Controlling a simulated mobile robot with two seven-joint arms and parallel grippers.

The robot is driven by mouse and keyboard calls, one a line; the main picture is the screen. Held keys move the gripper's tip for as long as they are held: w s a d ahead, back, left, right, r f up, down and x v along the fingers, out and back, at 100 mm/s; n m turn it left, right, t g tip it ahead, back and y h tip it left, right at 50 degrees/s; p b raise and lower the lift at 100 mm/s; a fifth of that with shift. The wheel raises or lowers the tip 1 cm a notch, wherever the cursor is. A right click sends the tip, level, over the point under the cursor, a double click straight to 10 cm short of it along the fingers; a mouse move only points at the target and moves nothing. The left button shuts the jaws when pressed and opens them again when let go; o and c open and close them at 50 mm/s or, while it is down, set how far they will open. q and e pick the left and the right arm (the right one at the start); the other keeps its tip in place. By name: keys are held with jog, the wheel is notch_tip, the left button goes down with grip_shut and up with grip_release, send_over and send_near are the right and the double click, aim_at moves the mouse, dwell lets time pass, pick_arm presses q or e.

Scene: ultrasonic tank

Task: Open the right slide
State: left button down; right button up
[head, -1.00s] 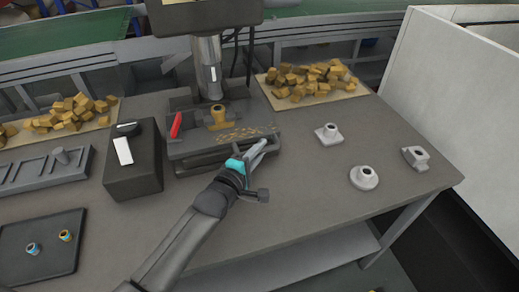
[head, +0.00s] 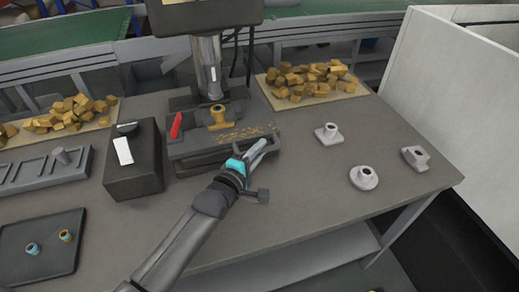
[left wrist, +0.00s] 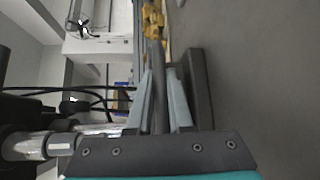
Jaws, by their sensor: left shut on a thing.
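My left gripper (head: 257,150) is at the right front corner of the grey fixture (head: 200,160) under the press column. In the left wrist view my left gripper (left wrist: 160,100) has its two pale fingers on either side of a dark grey bar (left wrist: 158,70) and is shut on it. I take this bar to be part of the right slide; the fingers hide much of it in the head view. My right gripper is not in view.
A dark box (head: 135,165) stands left of the fixture. Pale flanged parts (head: 364,177) stand on the right of the table. Brass blocks lie on a tray (head: 350,93) behind. A dark tray (head: 60,225) is at front left.

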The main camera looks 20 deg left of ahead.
pick_arm(q)
jog(key=shift+s+d+p, duration=0.25)
jog(key=shift+s+p, duration=0.1)
jog(key=s+d+p, duration=0.2)
jog(key=s+d, duration=0.1)
jog(key=s, duration=0.1)
jog(key=s+d+p, duration=0.2)
jog(key=s+d, duration=0.1)
jog(key=s, duration=0.2)
jog(key=s+d+p, duration=0.2)
jog(key=s+d, duration=0.1)
jog(key=s, duration=0.2)
jog(key=shift+d+p, duration=0.15)
jog(key=shift+p, duration=0.2)
jog(key=shift+s+d, duration=0.55)
jog(key=shift+s, duration=0.2)
jog(key=c, duration=0.8)
grip_release()
jog(key=shift+c, duration=0.2)
jog(key=shift+w, duration=0.1)
